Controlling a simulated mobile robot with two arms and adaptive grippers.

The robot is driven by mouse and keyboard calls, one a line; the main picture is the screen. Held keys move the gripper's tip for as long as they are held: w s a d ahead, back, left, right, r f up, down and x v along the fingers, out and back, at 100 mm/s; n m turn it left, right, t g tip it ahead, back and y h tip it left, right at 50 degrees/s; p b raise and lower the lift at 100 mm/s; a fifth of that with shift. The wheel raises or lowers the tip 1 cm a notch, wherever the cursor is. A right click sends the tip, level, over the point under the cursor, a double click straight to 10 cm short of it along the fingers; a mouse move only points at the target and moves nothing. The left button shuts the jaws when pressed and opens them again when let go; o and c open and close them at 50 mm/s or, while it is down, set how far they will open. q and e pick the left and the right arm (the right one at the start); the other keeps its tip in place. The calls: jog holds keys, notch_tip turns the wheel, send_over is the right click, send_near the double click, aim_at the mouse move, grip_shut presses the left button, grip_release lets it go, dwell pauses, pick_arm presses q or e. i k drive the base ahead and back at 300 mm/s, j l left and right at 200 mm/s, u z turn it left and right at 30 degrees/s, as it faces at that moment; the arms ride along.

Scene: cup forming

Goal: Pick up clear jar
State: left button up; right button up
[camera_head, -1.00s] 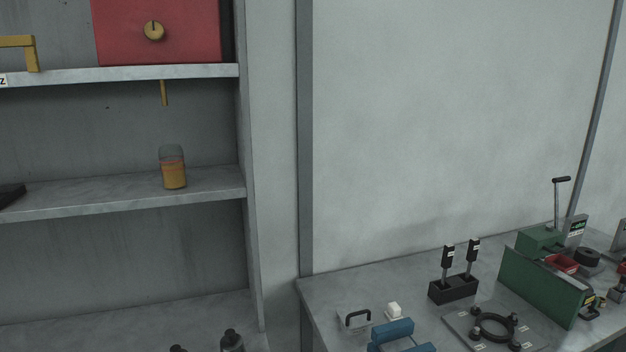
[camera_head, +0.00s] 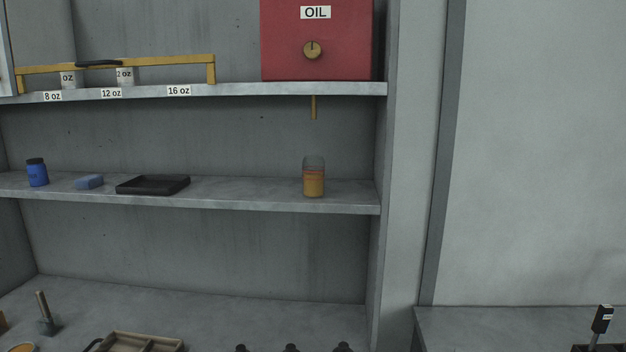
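The clear jar (camera_head: 314,179) stands upright on the middle shelf, near its right end. Its lower part is filled with something amber, and its upper part is clear glass. It stands below the thin yellow spout (camera_head: 314,107) under the red oil box (camera_head: 316,40), with a gap between them. Neither of my grippers shows in the head view.
On the middle shelf (camera_head: 250,195), a black tray (camera_head: 153,185), a blue sponge-like block (camera_head: 89,182) and a blue bottle (camera_head: 37,172) lie left of the jar. The shelf between tray and jar is clear. A side wall (camera_head: 383,150) stands close right of the jar.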

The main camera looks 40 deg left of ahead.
aim_at(313, 170)
jog(key=i+l+u, duration=0.45)
jog(key=i+l, duration=0.15)
jog(key=l, duration=0.35)
